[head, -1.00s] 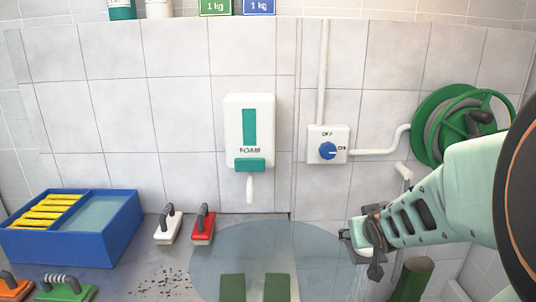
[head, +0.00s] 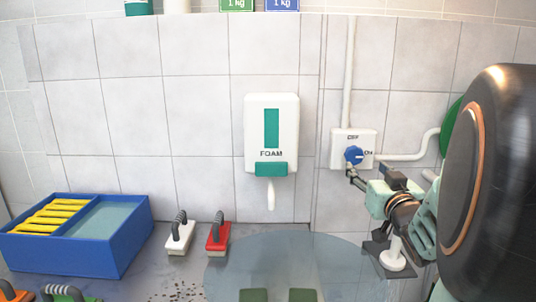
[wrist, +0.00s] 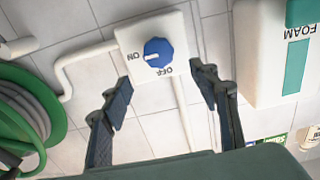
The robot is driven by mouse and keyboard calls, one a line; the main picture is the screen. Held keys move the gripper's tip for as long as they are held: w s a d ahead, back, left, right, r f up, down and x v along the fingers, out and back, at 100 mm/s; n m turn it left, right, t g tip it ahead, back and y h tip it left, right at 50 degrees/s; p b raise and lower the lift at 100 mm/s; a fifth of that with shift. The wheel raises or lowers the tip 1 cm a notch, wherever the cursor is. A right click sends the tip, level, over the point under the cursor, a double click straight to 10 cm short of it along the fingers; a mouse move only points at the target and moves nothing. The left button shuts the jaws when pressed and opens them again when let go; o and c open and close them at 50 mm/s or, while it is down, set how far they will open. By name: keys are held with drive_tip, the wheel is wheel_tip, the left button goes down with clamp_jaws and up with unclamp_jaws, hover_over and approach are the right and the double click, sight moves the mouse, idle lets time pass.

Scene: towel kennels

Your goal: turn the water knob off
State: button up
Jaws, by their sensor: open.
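The water knob (head: 354,155) is a round blue dial on a white wall box (head: 339,150), with OFF marked above it and ON to its right. In the wrist view, which is turned over, the knob (wrist: 158,53) has its white mark pointing left, away from the OFF label below it. My gripper (head: 356,179) is just below the knob in the head view. In the wrist view my gripper (wrist: 162,84) is open and empty, its fingers apart on either side below the knob, not visibly touching it.
A foam dispenser (head: 285,120) hangs left of the box. A white pipe (head: 348,70) rises from the box, and another runs right to the green hose reel (wrist: 20,115). Brushes, including a red one (head: 217,238), and a blue tub (head: 135,240) stand on the counter.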

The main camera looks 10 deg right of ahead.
sight(356, 155)
drive_tip(key=x, duration=1)
drive_tip(key=shift+w+d, duration=0.1)
drive_tip(key=c, duration=1.1)
drive_tip(key=shift+c, duration=0.2)
